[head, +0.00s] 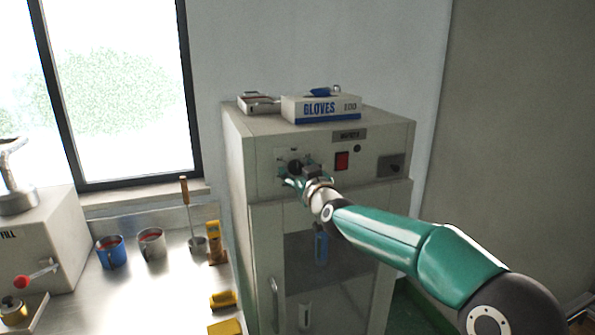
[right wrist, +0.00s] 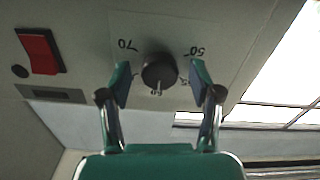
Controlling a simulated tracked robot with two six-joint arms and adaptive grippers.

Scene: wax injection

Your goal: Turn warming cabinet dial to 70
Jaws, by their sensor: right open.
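The warming cabinet (head: 262,160) is a beige box with a control panel on its upper front. Its dark round dial (right wrist: 159,71) sits on a pale plate with the numbers 70, 60 and 50 around it. The dial's light pointer mark lies toward the 60. My right gripper (head: 299,175) is at the panel and partly hides the dial in the head view. In the right wrist view its green fingers are open, one on each side of the dial, with a visible gap to it on both sides. My left gripper is not in view.
A red switch (head: 342,161) is on the panel to the right of the dial. A gloves box (head: 320,109) lies on the cabinet top. On the left, a steel bench (head: 165,300) carries a blue cup (head: 111,253), a grey cup (head: 151,244) and yellow items.

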